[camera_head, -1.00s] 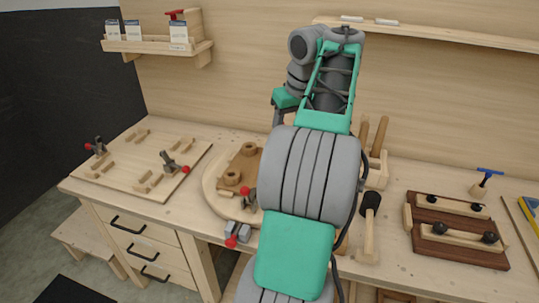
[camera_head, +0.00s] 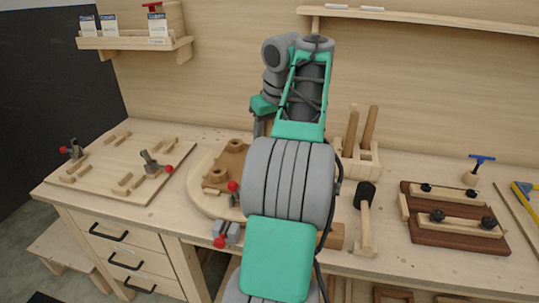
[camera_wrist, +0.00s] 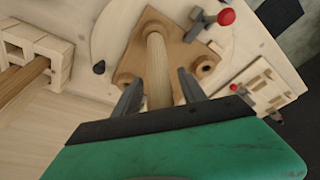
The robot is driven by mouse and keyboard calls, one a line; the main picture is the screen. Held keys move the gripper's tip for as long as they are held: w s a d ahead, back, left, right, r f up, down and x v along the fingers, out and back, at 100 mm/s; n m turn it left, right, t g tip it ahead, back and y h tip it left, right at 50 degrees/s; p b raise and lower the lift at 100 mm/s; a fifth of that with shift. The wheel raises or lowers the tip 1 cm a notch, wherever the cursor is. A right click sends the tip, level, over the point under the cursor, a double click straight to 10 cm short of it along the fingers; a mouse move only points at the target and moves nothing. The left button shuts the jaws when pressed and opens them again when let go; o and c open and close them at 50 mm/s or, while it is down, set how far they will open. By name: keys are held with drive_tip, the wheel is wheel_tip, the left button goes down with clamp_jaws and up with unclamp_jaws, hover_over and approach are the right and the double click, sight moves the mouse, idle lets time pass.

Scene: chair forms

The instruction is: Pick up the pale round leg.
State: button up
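The pale round leg (camera_wrist: 157,68) shows in the wrist view as a light wooden cylinder. It runs from the brown board with round holes (camera_wrist: 128,76) toward the camera, and its near end is hidden by my gripper's body. My gripper (camera_wrist: 160,92) is open, with one dark finger on each side of the leg and a visible gap on both sides. In the head view my arm hides the gripper and the leg. The brown board (camera_head: 228,160) shows there partly, on a round pale panel (camera_head: 200,195).
A rack (camera_head: 358,163) holds two brown legs. A dark-headed mallet (camera_head: 365,215) lies right of my arm, with dark clamping blocks (camera_head: 455,240) beyond it. Red-tipped clamps stand by the board (camera_head: 221,240) and on the left panel (camera_head: 155,166). A shelf (camera_head: 420,22) runs above.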

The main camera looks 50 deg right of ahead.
clamp_jaws()
idle(0.3)
idle(0.9)
